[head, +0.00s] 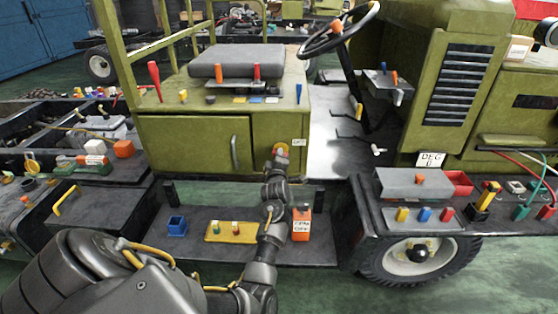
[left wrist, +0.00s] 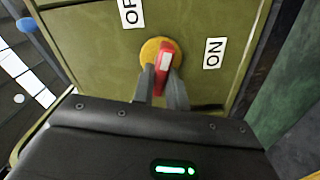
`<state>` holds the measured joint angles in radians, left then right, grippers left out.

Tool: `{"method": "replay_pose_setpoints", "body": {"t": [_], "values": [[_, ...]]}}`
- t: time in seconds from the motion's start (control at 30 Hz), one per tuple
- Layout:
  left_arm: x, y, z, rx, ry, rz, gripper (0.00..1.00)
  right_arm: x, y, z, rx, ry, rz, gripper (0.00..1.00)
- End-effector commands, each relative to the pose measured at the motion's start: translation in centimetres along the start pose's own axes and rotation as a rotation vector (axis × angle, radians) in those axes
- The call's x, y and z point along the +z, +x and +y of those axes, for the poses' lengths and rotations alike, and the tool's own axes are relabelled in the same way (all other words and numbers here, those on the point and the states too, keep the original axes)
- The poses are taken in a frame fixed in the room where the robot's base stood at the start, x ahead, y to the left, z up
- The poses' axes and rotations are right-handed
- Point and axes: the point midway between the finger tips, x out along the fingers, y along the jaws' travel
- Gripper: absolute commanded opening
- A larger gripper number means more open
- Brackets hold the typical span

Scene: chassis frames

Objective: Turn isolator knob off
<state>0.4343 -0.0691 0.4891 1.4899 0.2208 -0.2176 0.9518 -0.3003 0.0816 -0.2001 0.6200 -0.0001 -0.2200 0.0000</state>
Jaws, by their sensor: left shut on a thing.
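The isolator knob (left wrist: 164,58) is a red handle with a white mark on a round yellow base (left wrist: 150,48), set in the olive panel. In the left wrist view an "ON" label (left wrist: 214,53) is right of it and a partly cut-off label starting "OF" (left wrist: 131,12) is at its upper left. The handle stands nearly upright in that picture, between the two labels. My left gripper (left wrist: 162,84) is shut on the handle, one finger on each side. In the head view my left gripper (head: 279,162) reaches the cabinet's right front, mostly hiding the knob. My right gripper is not seen.
The olive cabinet (head: 190,145) has a door handle left of my arm. A steering wheel (head: 340,30) is at upper right.

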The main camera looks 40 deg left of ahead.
Motion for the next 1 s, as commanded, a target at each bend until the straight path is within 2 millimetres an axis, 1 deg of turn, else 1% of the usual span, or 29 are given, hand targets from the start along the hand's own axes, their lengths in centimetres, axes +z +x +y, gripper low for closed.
{"method": "replay_pose_setpoints", "body": {"t": [0.03, 0.27, 0.43, 0.6, 1.0], "values": [[0.1, 0.0, -0.3, -0.003, -0.041, 0.001, 0.0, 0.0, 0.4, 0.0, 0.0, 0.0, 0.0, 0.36], [0.1, 0.0, -0.3, -0.002, -0.194, 0.001, 0.0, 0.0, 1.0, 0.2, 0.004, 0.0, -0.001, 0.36], [0.1, 0.0, -0.3, -0.001, -0.267, 0.0, 0.0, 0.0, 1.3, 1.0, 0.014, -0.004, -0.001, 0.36], [0.0, 0.0, -0.3, -0.002, -0.309, 0.001, 0.0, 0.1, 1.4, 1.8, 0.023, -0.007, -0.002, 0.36], [0.1, 0.0, -0.2, -0.002, -0.326, 0.0, 0.0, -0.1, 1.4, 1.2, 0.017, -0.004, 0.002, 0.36]]}}
